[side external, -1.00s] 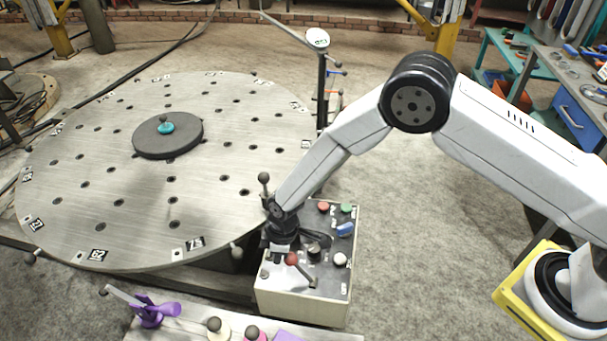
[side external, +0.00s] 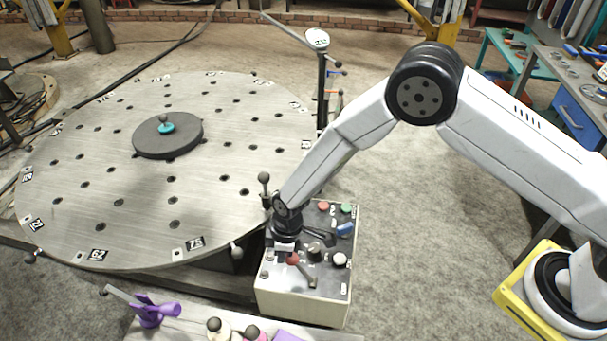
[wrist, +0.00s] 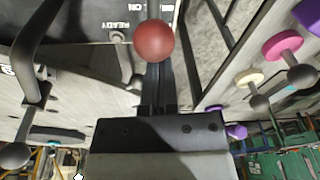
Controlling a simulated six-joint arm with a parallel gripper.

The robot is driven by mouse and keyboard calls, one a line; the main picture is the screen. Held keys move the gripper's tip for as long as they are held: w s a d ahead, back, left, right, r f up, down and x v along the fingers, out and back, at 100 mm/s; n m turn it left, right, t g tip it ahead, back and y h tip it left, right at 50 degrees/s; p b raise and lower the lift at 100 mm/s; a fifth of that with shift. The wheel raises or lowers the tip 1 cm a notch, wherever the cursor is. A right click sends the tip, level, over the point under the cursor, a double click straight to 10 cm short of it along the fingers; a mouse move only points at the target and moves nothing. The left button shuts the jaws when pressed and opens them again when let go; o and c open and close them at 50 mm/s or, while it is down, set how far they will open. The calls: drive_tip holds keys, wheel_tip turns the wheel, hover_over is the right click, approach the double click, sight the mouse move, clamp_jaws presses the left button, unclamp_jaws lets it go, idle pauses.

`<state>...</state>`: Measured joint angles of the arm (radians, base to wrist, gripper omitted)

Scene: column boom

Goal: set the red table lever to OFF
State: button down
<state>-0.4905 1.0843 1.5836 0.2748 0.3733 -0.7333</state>
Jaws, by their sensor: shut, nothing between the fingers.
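The red table lever has a red ball knob (side external: 293,258) on a short stem. It stands on the control box (side external: 300,304) beside the turntable and leans up and left in the side view. In the wrist view the red knob (wrist: 154,40) is straight ahead of my gripper (wrist: 157,78), covering part of the fingertips' surroundings. The fingers are together and empty. My gripper is just behind the knob in the side view, low over the box; I cannot tell whether it touches. The lettering ON shows near the knob; no OFF mark is readable.
The box also carries a green button (side external: 346,208), a blue control (side external: 345,229) and a white knob (side external: 339,260). A black-ball lever (side external: 264,178) stands at the turntable (side external: 100,180) edge. A bench with purple items (side external: 150,310) is in front.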

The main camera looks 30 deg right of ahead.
drive_tip(key=shift+s+d+r, duration=0.4)
drive_tip(key=shift+s+d, duration=0.25)
drive_tip(key=s+d, duration=0.8)
drive_tip(key=shift+s+d+f, duration=0.2)
drive_tip(key=shift+s+d, duration=0.1)
drive_tip(key=shift+d, duration=0.05)
drive_tip(key=shift+s, duration=0.1)
idle(0.8)
drive_tip(key=shift+r, duration=0.1)
drive_tip(key=w+a+r, duration=0.3)
drive_tip(key=a+r, duration=0.1)
drive_tip(key=s+d+r, duration=0.3)
drive_tip(key=s+d, duration=0.3)
drive_tip(key=d, duration=0.1)
drive_tip(key=shift+d+r, duration=0.15)
drive_tip(key=shift+r, duration=0.1)
idle(1.1)
